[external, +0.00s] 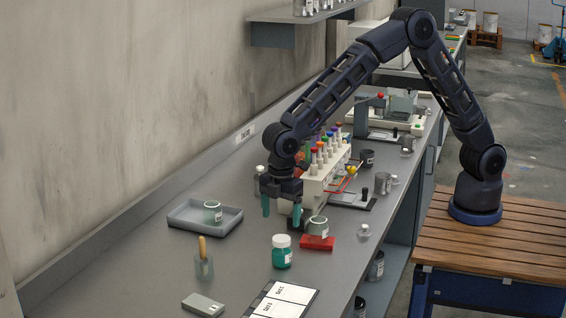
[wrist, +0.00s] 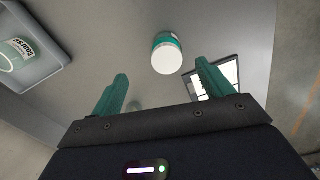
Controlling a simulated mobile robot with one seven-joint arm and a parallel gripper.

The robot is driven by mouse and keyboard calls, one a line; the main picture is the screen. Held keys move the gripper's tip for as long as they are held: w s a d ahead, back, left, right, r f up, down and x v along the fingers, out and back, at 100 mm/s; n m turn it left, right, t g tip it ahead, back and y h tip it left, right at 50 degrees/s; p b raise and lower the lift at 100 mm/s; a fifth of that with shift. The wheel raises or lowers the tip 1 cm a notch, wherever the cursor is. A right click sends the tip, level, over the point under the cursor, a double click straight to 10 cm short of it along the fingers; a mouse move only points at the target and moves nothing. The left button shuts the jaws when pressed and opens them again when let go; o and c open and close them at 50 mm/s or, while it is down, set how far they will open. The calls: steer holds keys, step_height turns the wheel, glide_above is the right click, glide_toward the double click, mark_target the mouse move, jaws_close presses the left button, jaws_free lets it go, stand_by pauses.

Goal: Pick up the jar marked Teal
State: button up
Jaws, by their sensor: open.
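A small jar (external: 282,252) with teal contents, a white lid and a white label stands upright on the grey bench; its label is too small to read. In the wrist view the same jar (wrist: 165,40) shows lid-first, beyond and between my fingertips. My gripper (external: 281,217) points down above the bench, open and empty, behind the teal jar and apart from it. Its two teal fingers also show in the wrist view (wrist: 161,76).
A grey tray (external: 184,222) holding a labelled jar (external: 212,212) lies left. A glass with a wooden-handled tool (external: 203,266) stands front left. Another jar (external: 318,227) is by a red block (external: 317,243). A rack of colour-capped tubes (external: 325,178) is behind. White cards (external: 283,299) lie in front.

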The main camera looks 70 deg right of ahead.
mark_target(281, 252)
steer(key=shift+s+a+f, duration=0.2)
steer(key=shift+a+f, duration=0.45)
steer(key=shift+f, duration=0.05)
step_height(281, 252, down, 11)
steer(key=shift+s+r, duration=0.1)
steer(key=shift+r, duration=0.1)
steer(key=shift+c, duration=0.2)
steer(key=c, duration=1.1)
